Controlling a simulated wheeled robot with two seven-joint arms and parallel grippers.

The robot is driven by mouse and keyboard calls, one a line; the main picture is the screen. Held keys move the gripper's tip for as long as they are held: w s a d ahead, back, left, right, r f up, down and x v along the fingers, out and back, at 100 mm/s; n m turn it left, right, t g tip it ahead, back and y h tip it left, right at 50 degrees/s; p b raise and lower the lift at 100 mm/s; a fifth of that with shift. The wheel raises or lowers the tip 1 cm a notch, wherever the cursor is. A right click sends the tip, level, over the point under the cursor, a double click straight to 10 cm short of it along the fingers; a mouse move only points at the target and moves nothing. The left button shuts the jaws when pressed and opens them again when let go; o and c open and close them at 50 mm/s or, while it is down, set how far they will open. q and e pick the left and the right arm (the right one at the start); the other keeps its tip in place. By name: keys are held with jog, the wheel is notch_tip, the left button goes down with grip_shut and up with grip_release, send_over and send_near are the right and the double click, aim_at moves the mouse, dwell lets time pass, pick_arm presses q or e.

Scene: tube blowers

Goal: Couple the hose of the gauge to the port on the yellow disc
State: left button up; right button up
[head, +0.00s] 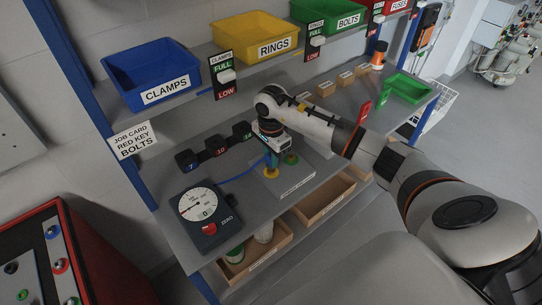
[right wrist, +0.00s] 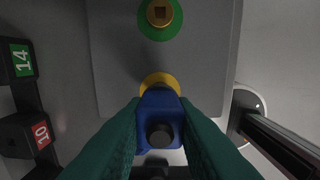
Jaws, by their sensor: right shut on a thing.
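The gauge (head: 200,208), a dark box with a white dial, lies on the bench at the left. Its blue hose (head: 238,178) runs right to my right gripper (head: 269,155). My right gripper (right wrist: 160,125) is shut on the hose's blue end (right wrist: 160,103) in the right wrist view. The yellow disc (right wrist: 160,82) shows from behind this blue end, and also in the head view (head: 270,173). The blue end hides the yellow disc's port, and I cannot tell whether they touch. My left gripper is out of view.
A green disc (right wrist: 160,18) with a square brass port sits close to the yellow one on the grey plate (right wrist: 112,70). Black blocks numbered 7, 10 (head: 216,146) and 14 stand behind. Bins (head: 155,72) line the shelf above.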

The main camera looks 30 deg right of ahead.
jog(key=shift+f+b, duration=0.6)
jog(key=shift+f, duration=0.1)
dwell(0.6)
jog(key=o, duration=1)
jog(key=shift+r, duration=0.1)
jog(key=shift+o, duration=0.2)
